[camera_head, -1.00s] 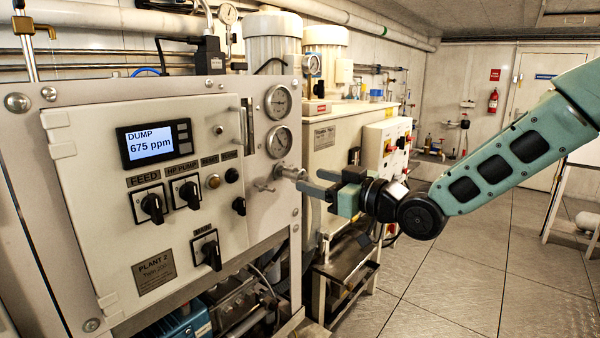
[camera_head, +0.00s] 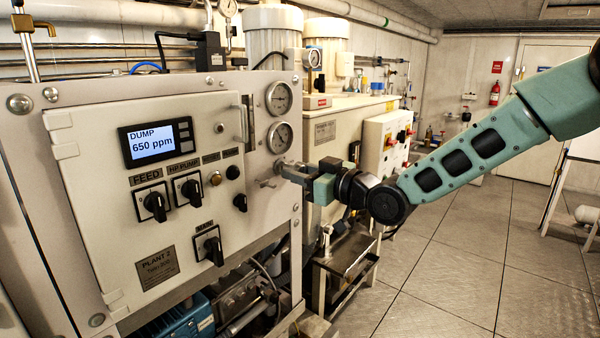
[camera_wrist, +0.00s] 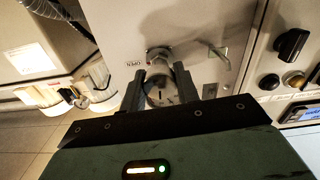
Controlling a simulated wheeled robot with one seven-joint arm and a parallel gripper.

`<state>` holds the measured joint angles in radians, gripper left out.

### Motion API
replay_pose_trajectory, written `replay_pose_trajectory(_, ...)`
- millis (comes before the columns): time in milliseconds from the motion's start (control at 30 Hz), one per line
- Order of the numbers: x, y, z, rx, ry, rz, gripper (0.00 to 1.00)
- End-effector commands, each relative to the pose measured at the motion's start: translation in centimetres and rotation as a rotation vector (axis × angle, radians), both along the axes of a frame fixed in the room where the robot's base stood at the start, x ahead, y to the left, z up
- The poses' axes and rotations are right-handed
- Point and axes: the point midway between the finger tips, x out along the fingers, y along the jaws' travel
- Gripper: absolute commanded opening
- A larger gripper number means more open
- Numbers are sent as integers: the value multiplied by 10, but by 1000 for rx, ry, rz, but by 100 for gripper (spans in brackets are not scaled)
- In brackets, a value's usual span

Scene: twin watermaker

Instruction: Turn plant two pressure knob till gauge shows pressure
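The plant two pressure knob (camera_wrist: 160,90) is a round metal knob low on the right edge of the plant 2 panel (camera_head: 85,190). In the wrist view it sits between the two fingers of my gripper (camera_wrist: 160,82). In the head view my gripper (camera_head: 287,172) hides most of the knob. The fingers stand close along both sides of it; I cannot tell whether they press on it. Two round gauges, an upper one (camera_head: 279,98) and a lower one (camera_head: 280,138), sit above the knob; their needles are too small to read.
The display (camera_head: 152,143) reads DUMP, 650 ppm. Black switches, including HP pump (camera_head: 191,189) and main (camera_head: 213,250), are left of the gripper. A small metal lever (camera_wrist: 220,52) projects beside the knob. A metal stand (camera_head: 345,262) is below my gripper; floor is clear to the right.

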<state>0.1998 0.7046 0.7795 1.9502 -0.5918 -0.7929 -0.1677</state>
Motion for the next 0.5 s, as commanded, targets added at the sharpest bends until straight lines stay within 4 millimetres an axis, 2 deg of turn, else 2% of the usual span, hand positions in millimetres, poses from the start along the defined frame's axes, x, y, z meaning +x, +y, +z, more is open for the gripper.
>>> replay_pose_trajectory(267,0,0,0,39,50,0,8)
replay_pose_trajectory(500,0,-1,0,133,172,-1,8)
